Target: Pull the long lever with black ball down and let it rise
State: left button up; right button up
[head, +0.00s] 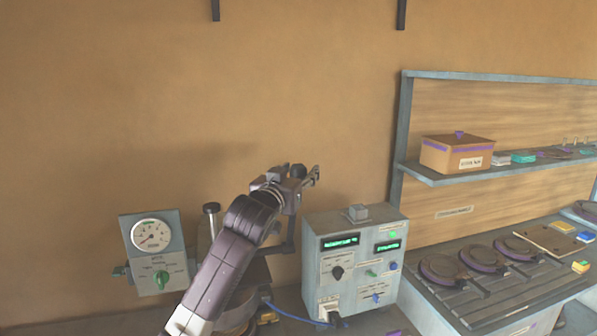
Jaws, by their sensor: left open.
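My left arm reaches up from the bottom and hides much of the press (258,272) behind it. My left gripper (302,178) is open, high above the press and left of the control box. A dark round knob (297,171) shows at the gripper's fingers; it looks like the lever's black ball, but I cannot tell whether the fingers touch it. A dark bar (290,235) runs below the gripper, and most of the lever is hidden by my arm and gripper. My right gripper is not in view.
A grey control box (350,262) with green displays stands right of the press. A gauge panel (155,252) stands at the left. Further right are a shelf (500,172) with a lidded box (457,153) and a bench with round dark plates (485,257).

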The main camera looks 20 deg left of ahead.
pick_arm(q)
grip_shut()
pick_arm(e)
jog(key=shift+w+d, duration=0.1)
pick_arm(q)
jog(key=shift+f, duration=0.15)
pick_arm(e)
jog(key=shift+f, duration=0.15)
